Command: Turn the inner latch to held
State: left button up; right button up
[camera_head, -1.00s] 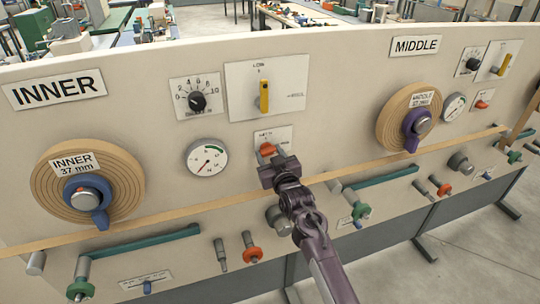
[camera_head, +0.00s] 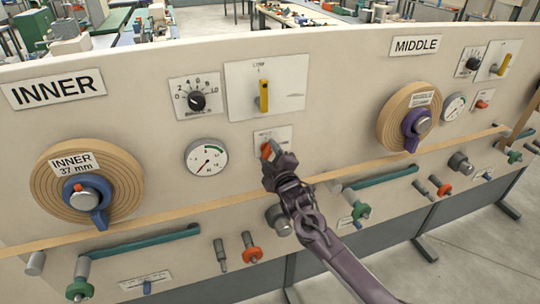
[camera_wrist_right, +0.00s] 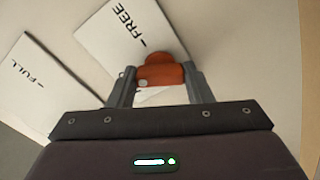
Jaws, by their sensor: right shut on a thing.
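The inner latch is a small orange knob (camera_head: 266,151) on a white plate (camera_head: 284,136) below the yellow lever on the INNER side of the panel. My right gripper (camera_head: 273,161) is shut on it, and the arm reaches up from the lower right. In the right wrist view the orange latch (camera_wrist_right: 160,75) sits between the two grey fingers (camera_wrist_right: 160,88). The word FREE shows on its plate (camera_wrist_right: 118,35); any other marking there is hidden. The latch looks tilted in the head view. My left gripper is not in view.
A yellow lever (camera_head: 264,96), a numbered dial (camera_head: 196,101) and a gauge (camera_head: 207,159) surround the latch. The INNER spool (camera_head: 120,178) is at left, the MIDDLE spool (camera_head: 394,112) at right. A tan strip (camera_head: 170,216) crosses below, with green-handled bars and knobs beneath.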

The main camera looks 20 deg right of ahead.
jog(key=n, duration=0.5)
jog(key=shift+f, duration=0.1)
jog(key=shift+n, duration=0.4)
jog(key=o, duration=1)
jog(key=shift+s+b, duration=0.35)
jog(key=shift+s, duration=0.2)
jog(key=s+b, duration=0.1)
jog(key=s, duration=0.5)
jog(key=shift+s+d+b, duration=0.1)
jog(key=shift+s+b, duration=0.3)
